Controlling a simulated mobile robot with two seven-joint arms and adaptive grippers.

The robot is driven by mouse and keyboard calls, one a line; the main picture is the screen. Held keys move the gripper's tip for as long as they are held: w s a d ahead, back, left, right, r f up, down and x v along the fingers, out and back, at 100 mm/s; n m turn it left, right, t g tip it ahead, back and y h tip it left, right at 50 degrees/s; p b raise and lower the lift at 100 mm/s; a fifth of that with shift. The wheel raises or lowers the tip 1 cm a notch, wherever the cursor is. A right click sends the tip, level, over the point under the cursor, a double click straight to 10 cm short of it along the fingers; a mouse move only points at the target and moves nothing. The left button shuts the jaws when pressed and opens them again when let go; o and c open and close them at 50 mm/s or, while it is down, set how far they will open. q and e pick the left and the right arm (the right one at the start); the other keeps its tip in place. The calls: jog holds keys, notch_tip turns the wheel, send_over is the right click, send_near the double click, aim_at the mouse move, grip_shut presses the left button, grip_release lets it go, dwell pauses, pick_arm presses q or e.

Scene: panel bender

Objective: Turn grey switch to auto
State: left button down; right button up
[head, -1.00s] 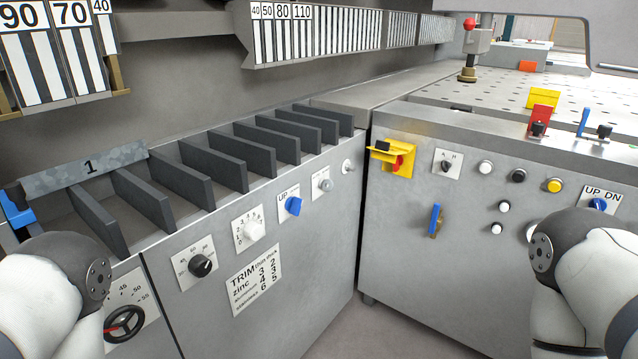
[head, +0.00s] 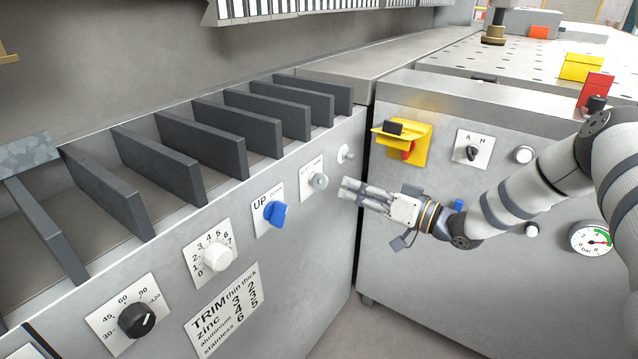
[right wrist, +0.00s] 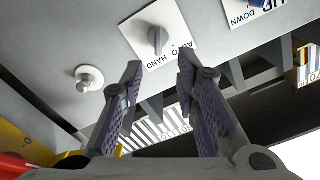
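The grey switch (head: 318,181) sits on a white label plate on the left cabinet's front, right of the blue UP/DOWN knob (head: 275,213). In the right wrist view the grey switch (right wrist: 158,40) has AUTO and HAND lettering beside it; I cannot tell for sure which word it points at. My right gripper (head: 345,191) reaches in from the right, its fingers pointing left close to the switch. In the right wrist view my right gripper (right wrist: 160,63) is open and empty, with the switch beyond the gap between its fingertips, apart from them. My left gripper is out of view.
A grey round button (head: 346,153) sits right of the switch. The yellow and red main switch (head: 402,143) and another A/H switch (head: 472,150) are on the right cabinet. Upright dark dividers (head: 210,138) line the tray above the panel.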

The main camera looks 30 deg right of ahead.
aim_at(328, 182)
jog(key=x, duration=0.3)
jog(key=b+x, duration=0.1)
jog(key=x, duration=0.1)
jog(key=shift+w+a+f, duration=0.15)
jog(key=shift+w+f, duration=0.15)
jog(key=shift+w+a+r, duration=0.2)
jog(key=shift+w, duration=0.4)
grip_shut()
